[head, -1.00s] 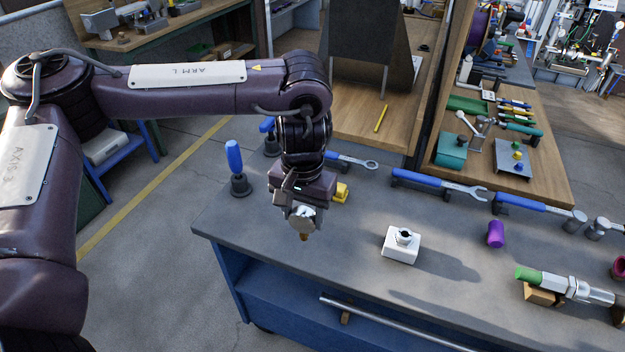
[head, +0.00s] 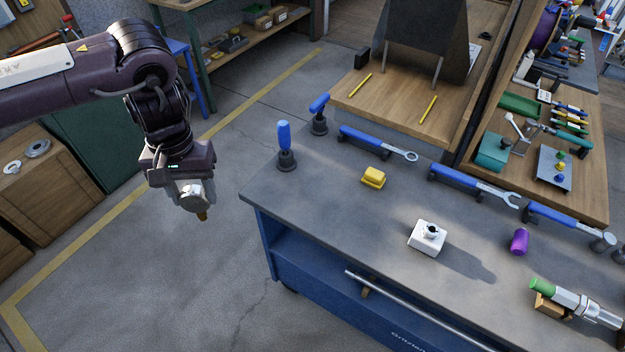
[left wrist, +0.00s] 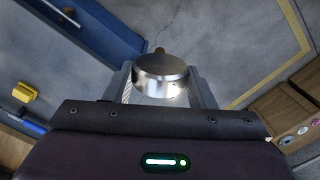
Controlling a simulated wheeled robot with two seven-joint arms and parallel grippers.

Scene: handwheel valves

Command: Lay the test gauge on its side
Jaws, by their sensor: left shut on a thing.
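The test gauge (head: 197,194) is a round silver body with a short brass-coloured stem that points down. My left gripper (head: 190,196) is shut on it and holds it in the air, over the floor to the left of the bench. The left wrist view also shows the gauge (left wrist: 160,72) between the two grey fingers of the gripper (left wrist: 162,84), its brass end pointing away from the camera. The gauge face cannot be made out. My right gripper is not in view.
The grey bench top (head: 330,225) has free room at its left end. On it stand a white block with a socket (head: 427,237), a yellow block (head: 373,177), a purple cylinder (head: 519,242), a blue-handled upright tool (head: 284,145) and a green-ended valve assembly (head: 570,302). Wrenches line the back.

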